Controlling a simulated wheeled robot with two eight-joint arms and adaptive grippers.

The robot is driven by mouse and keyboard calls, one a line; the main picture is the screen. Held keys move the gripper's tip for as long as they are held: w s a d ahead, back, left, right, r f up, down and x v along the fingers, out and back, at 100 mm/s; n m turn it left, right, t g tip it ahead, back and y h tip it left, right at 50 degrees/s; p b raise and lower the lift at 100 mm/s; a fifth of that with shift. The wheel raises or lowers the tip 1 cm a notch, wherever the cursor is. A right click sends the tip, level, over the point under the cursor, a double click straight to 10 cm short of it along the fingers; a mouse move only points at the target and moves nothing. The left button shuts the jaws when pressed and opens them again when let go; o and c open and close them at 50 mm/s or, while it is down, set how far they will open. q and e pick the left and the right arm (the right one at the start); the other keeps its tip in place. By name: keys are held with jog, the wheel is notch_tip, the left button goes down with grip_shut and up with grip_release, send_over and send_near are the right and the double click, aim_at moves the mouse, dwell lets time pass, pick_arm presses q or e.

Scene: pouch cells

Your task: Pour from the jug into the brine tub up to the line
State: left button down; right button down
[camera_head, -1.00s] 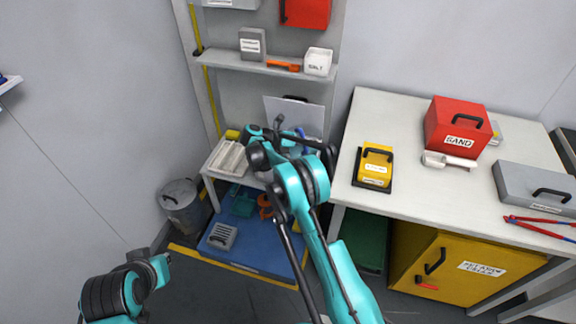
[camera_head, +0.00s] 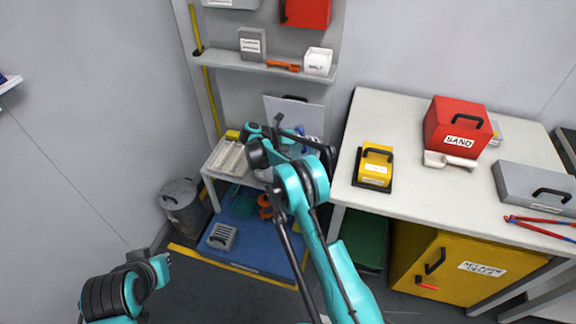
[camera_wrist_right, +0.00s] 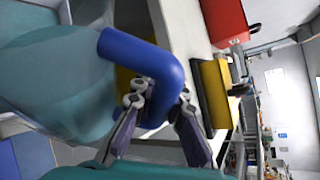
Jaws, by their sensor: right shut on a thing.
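The jug (camera_wrist_right: 55,75) fills the left of the right wrist view, with a translucent teal body and a thick blue handle (camera_wrist_right: 168,68). It looks tilted there, but the camera is also turned. My right gripper (camera_wrist_right: 160,102) is shut on the handle. In the head view my right arm hides most of the jug; a bit of blue (camera_head: 302,143) shows beside the arm, over the small white bench (camera_head: 208,172). I cannot make out the brine tub, its line or any liquid level. My left gripper (camera_head: 163,264) is at the lower left, away from the bench; its jaws are too small to read.
A white table (camera_head: 400,115) stands right of the bench, carrying a yellow case (camera_head: 375,163), a red sand box (camera_head: 458,125) and a grey case (camera_head: 535,185). Shelves (camera_head: 265,68) rise behind. A grey bin (camera_head: 183,207) and blue platform (camera_head: 255,245) are on the floor.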

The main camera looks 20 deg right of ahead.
jog(key=shift+w+r+n+g, duration=0.3)
jog(key=shift+r+n, duration=0.1)
jog(key=shift+r, duration=0.3)
dwell(1.1)
jog(key=shift+w+r, duration=0.15)
jog(key=shift+r, duration=0.1)
dwell(0.6)
jog(key=shift+w+a+r+n+g+h, duration=0.1)
jog(key=shift+w+r+n+g+h, duration=0.05)
jog(key=shift+n+g+h, duration=0.15)
dwell(0.5)
jog(key=shift+w+r, duration=0.2)
jog(key=shift+r, duration=0.05)
jog(key=shift+r+n+b, duration=0.15)
jog(key=shift+n+b, duration=0.15)
dwell(0.3)
jog(key=shift+w+r, duration=0.1)
jog(key=shift+w, duration=0.05)
